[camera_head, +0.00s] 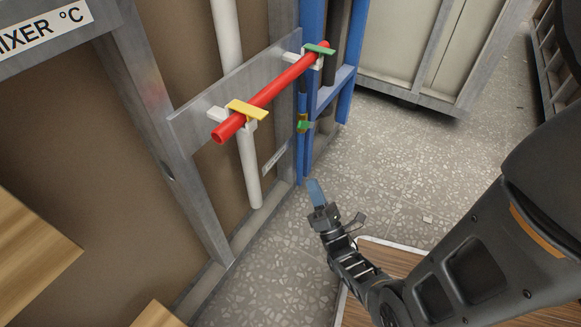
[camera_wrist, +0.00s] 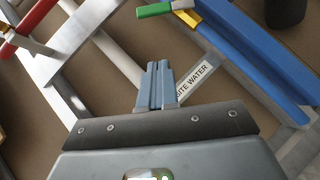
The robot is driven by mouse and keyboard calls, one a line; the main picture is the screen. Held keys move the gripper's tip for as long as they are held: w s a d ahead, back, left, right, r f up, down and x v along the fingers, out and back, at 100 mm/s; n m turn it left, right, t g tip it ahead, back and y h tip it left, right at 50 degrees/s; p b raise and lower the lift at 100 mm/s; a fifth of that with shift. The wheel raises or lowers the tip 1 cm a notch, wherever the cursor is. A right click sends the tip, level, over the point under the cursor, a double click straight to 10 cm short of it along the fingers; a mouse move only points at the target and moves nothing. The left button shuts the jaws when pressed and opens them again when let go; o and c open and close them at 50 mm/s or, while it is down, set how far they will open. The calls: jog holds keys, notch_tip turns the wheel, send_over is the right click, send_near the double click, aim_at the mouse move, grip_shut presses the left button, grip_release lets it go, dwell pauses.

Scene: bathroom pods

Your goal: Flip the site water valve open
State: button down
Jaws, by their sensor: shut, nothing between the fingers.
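The site water valve is on a blue vertical pipe. Its small green lever (camera_head: 304,126) and yellow body (camera_head: 303,117) show low on the pipe in the head view. In the wrist view the green lever (camera_wrist: 155,10) sticks out to the left from the yellow body (camera_wrist: 187,17) at the top. A white label (camera_wrist: 193,80), partly hidden by my fingers, reads "SITE WATER". My gripper (camera_head: 314,188) is below the valve in the head view, apart from it. In the wrist view its blue-grey fingers (camera_wrist: 158,68) are together and empty.
Speckled floor (camera_head: 400,175) is open to the right.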

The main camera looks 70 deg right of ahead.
aim_at(307, 125)
jog(key=s+r+p+x, duration=0.1)
jog(key=s+p+x, duration=0.1)
jog(key=x, duration=1)
jog(key=shift+d+r, duration=0.5)
jog(key=shift+w, duration=0.1)
